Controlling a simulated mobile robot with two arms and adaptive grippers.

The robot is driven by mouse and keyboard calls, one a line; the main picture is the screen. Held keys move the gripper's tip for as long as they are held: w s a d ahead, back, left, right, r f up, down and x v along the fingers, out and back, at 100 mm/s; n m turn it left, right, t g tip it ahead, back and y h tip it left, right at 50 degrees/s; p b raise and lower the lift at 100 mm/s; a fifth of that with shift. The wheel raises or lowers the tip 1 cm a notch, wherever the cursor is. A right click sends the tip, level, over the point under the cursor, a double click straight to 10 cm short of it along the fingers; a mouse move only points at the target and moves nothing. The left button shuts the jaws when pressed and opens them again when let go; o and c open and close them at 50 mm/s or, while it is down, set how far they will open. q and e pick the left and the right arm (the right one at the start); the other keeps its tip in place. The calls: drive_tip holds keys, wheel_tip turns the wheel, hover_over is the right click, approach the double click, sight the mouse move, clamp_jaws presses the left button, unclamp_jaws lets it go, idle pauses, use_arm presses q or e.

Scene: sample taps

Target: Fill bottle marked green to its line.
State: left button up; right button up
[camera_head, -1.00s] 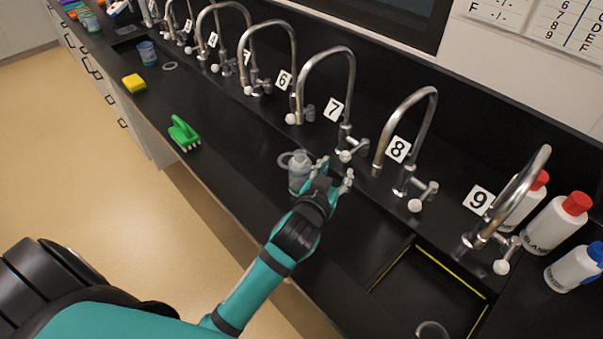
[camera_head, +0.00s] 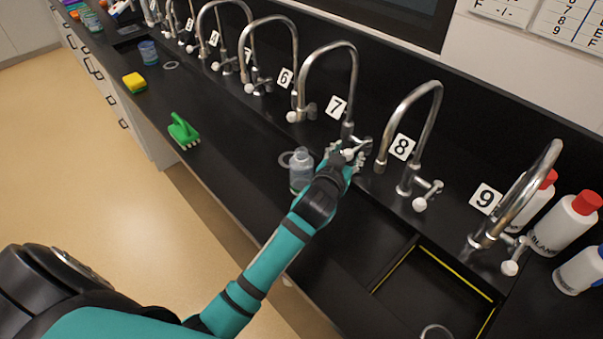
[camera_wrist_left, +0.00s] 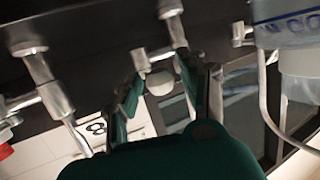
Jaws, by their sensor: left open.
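A clear bottle (camera_head: 301,172) stands upright on the black counter, in front of tap 7 (camera_head: 327,48). A little tinted liquid seems to show low in it; its coloured mark is too small to read in the head view. In the left wrist view part of the bottle (camera_wrist_left: 285,28) shows at the upper right, with a blue-grey band and lettering. My left gripper (camera_head: 346,152) is to the right of the bottle, at the foot of tap 7. Its open fingers are around the round white tap knob (camera_wrist_left: 160,83); contact is unclear. My right gripper is out of view.
Tap 8 (camera_head: 433,110) and tap 9 (camera_head: 520,195) stand to the right, beside a sink with a yellow edge (camera_head: 455,273). White bottles (camera_head: 562,225) stand at the far right. A green brush (camera_head: 183,131), yellow sponge (camera_head: 134,82) and blue cup (camera_head: 148,53) lie left.

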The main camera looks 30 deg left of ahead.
use_arm(q)
drive_tip(key=shift+d, duration=0.1)
drive_tip(key=shift+s+d+b, duration=0.15)
drive_tip(key=shift+d+b, duration=0.2)
drive_tip(key=shift+d, duration=1.85)
drive_tip(key=shift+a, duration=0.1)
idle(1.7)
drive_tip(key=shift+a, duration=0.15)
idle(0.3)
